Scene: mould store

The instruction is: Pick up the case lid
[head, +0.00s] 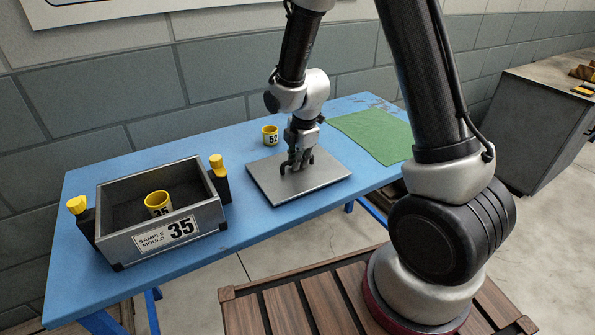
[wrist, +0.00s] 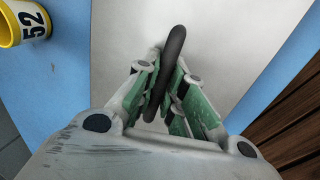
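The case lid (head: 318,180) is a flat grey plate with a black bar handle, lying flat on the blue table. My gripper (head: 299,163) points down over the middle of the lid. In the wrist view the black handle (wrist: 176,48) runs between the green-padded fingers of my gripper (wrist: 170,85). The pads are close against the handle on both sides, and the fingers look shut on it. The lid (wrist: 235,35) also fills the middle of the wrist view. The fingers and palm hide the lower part of the handle.
An open grey case (head: 131,246) marked "SAMPLE MOULD 35" stands at the left, with a yellow cup (head: 157,200) inside. A yellow cup marked 52 (head: 270,134) stands behind the lid. A green mat (head: 375,135) lies to the right. A dark cabinet (head: 535,130) stands beyond.

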